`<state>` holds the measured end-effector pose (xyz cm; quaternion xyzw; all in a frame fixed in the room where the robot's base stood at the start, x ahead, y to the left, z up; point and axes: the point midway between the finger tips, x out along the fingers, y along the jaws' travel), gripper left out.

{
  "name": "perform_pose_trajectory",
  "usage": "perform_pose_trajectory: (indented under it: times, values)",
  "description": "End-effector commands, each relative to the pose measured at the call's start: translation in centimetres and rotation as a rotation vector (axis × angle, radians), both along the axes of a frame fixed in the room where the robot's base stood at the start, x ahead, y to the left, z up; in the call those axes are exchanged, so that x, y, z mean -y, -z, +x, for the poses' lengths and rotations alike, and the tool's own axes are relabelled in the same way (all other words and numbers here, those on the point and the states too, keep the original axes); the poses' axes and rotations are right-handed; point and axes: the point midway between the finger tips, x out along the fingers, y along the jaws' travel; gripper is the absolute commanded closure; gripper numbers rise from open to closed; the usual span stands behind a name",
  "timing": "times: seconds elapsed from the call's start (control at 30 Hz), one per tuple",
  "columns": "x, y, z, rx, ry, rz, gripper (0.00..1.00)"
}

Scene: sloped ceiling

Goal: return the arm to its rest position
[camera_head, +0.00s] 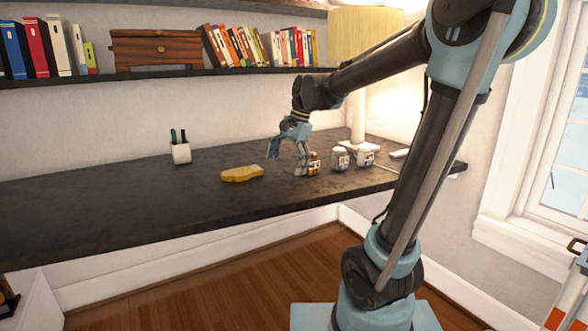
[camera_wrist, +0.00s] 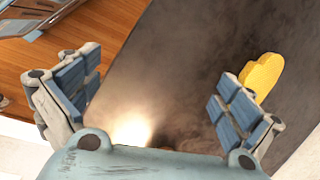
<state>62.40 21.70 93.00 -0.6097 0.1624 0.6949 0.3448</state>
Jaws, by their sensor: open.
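My gripper (camera_head: 286,160) is open above the dark desk (camera_head: 90,205), its two fingers spread and pointing down. In the wrist view my gripper (camera_wrist: 155,95) shows both fingers wide apart with nothing between them but the bare desk top. My arm reaches out over the desk from the right. A small brown jar (camera_head: 314,165) stands right beside the right finger; whether they touch I cannot tell.
A yellow object (camera_head: 241,174) lies on the desk left of my gripper; it also shows in the wrist view (camera_wrist: 262,76). Two pale jars (camera_head: 340,158) (camera_head: 366,156), a lamp (camera_head: 358,115) and a pen cup (camera_head: 181,153) stand there. A shelf (camera_head: 60,80) of books hangs above.

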Motion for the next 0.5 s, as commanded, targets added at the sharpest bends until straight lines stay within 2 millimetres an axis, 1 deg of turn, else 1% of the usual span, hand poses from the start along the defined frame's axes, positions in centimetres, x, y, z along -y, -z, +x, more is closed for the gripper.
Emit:
perform_pose_trajectory:
  times: [0.03,0.2,0.37,0.5]
  values:
    - [1.6,0.4,-1.0,0.021,-0.023,-0.010,0.01]
    - [6.0,2.1,-3.9,0.096,-0.135,-0.049,0.01]
    - [9.8,4.1,-6.8,0.160,-0.241,-0.093,0.01]
    - [12.9,6.2,-9.4,0.206,-0.335,-0.137,0.01]
